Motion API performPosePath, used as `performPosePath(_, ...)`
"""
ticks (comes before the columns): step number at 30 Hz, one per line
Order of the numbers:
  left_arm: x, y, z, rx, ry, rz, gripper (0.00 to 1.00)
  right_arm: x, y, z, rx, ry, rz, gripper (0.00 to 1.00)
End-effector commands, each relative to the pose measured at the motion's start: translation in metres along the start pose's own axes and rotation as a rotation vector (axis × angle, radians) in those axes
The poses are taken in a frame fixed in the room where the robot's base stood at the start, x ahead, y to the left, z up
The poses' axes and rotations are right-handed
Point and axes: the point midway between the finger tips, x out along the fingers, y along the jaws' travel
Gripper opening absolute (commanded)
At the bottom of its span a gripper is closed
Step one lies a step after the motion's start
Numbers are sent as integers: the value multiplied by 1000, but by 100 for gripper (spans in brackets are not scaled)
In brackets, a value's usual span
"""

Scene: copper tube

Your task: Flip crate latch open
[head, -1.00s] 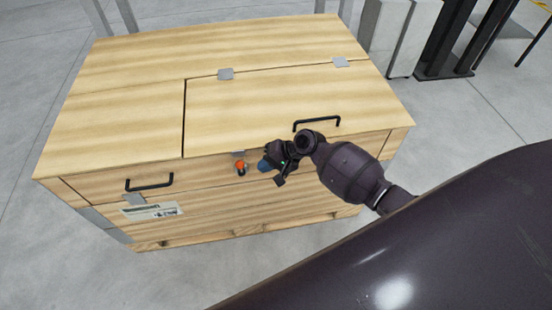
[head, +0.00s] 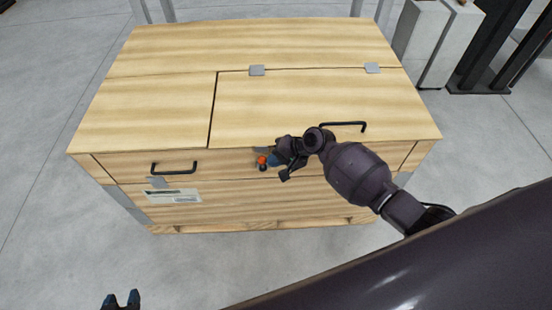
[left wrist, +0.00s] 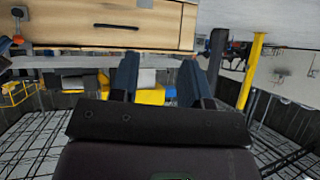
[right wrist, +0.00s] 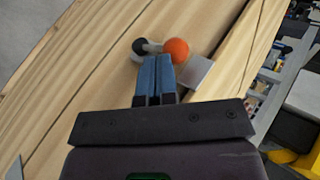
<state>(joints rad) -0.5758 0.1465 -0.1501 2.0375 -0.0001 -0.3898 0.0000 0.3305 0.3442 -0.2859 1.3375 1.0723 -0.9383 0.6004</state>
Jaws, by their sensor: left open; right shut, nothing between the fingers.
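The wooden crate (head: 300,195) stands on the floor with its lid down. Its latch (head: 262,161), with an orange ball knob, is on the front face below the lid edge. In the right wrist view the orange knob (right wrist: 176,49) sits beside a dark round end and a small metal plate (right wrist: 195,72). My right gripper (right wrist: 157,58) is shut and empty, its blue fingertips right at the latch just under the knob; whether they touch it I cannot tell. My left gripper (head: 121,298) is open and empty, low in front of the crate; its spread fingers show in the left wrist view (left wrist: 157,75).
Black handles are on the crate's front left (head: 174,168) and on the lid (head: 343,126). Grey hinges (head: 257,70) join the lid panel behind. Grey and black stands (head: 420,42) are behind right. The floor before the crate is clear.

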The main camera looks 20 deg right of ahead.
Motion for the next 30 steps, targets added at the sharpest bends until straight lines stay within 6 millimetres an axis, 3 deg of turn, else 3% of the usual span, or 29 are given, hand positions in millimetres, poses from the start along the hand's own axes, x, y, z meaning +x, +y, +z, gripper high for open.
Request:
performPosePath(11,-6,-2,-2,-2,-7,-4,43,1,-9,2,-13,13,54,0)
performPosePath(20,-24,-6,-23,-9,9,-11,43,5,-26,5,-42,47,193,0)
performPosePath(30,-44,-10,-64,-10,39,-15,43,28,-43,15,-95,114,491,0)
